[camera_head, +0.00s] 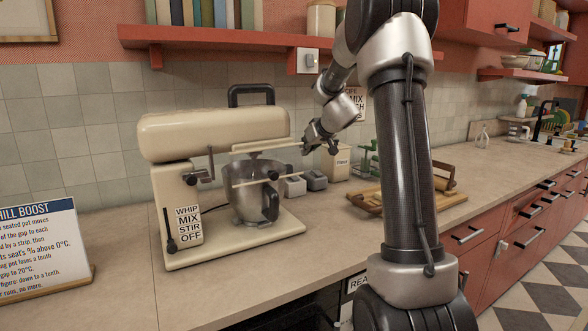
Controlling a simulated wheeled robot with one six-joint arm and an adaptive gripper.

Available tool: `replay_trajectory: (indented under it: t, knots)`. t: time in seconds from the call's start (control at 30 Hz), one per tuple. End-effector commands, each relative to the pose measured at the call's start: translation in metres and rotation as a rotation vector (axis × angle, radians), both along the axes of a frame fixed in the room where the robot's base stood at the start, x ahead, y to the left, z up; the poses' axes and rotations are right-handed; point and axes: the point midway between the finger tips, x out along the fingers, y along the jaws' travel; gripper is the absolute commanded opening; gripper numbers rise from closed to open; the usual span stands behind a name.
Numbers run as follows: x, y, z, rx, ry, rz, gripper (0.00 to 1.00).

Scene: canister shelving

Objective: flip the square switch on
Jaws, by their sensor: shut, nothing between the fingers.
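Two small grey boxes (295,186) stand on the counter behind and right of the mixer's bowl; I cannot tell whether either carries a switch. My gripper (312,146) is shut and empty. In the picture it is below the wall plate and above the grey boxes, apart from both. How far it is from the wall is hard to tell. The switch's on or off position is too small to read.
A cream stand mixer (215,133) with a metal bowl stands left of my gripper. A cream canister (337,163) stands just behind it. A wooden rack (366,204) lies to the right. A sign (45,250) stands at far left. The front counter is clear.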

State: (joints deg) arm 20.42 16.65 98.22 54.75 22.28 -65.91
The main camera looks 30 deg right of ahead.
Motion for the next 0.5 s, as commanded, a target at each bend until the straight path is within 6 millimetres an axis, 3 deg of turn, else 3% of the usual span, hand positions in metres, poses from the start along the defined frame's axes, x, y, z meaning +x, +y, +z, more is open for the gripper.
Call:
replay_trajectory:
  t: [0.33,0.5]
  knots:
    - [0.001,0.0,-0.001,-0.005,0.0,0.003,0.0]
    - [0.012,0.0,-0.009,-0.006,0.002,0.003,0.0]
